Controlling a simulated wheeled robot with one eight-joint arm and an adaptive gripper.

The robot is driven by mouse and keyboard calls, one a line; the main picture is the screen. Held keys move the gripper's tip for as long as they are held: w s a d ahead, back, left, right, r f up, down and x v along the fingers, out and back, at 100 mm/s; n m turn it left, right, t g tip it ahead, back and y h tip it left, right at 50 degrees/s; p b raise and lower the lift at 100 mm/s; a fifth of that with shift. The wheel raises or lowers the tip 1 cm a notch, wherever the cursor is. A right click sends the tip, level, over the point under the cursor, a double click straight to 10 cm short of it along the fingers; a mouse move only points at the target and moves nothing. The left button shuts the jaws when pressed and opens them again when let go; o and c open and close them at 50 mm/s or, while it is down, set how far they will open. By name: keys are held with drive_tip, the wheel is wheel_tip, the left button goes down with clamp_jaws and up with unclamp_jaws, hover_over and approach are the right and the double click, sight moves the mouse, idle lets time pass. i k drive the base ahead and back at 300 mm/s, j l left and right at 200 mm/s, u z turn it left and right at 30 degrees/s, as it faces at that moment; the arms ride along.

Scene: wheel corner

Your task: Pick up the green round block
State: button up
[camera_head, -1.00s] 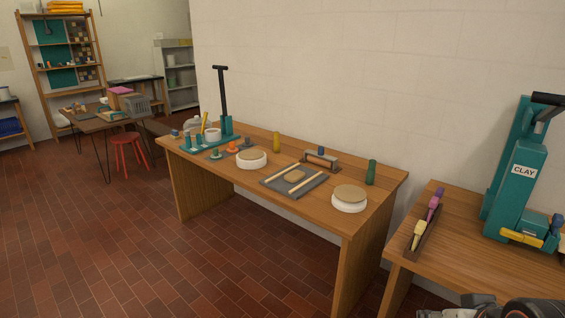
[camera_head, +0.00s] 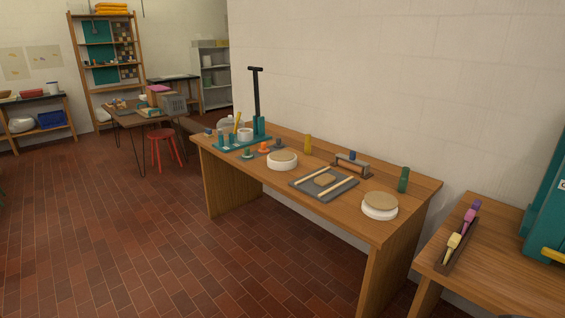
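A green upright cylinder (camera_head: 403,180) stands at the right end of the wooden workbench (camera_head: 345,222), near its back edge and behind a white round piece with a tan top. A smaller green piece (camera_head: 247,153) sits toward the bench's left front. Which of the two is the green round block, I cannot tell for certain. My gripper is not in view.
A slab board (camera_head: 324,182) and two white round pieces (camera_head: 380,206) (camera_head: 282,161) lie on the bench. A yellow cylinder (camera_head: 308,144) stands at the back. A second table (camera_head: 490,262) is at right. The tiled floor (camera_head: 130,235) in front is clear.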

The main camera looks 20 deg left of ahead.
sight(403, 182)
drive_tip(key=i+j, duration=0.25)
drive_tip(key=i, duration=0.2)
drive_tip(key=i+j+u, duration=0.1)
drive_tip(key=i+j, duration=0.2)
drive_tip(key=i, duration=0.15)
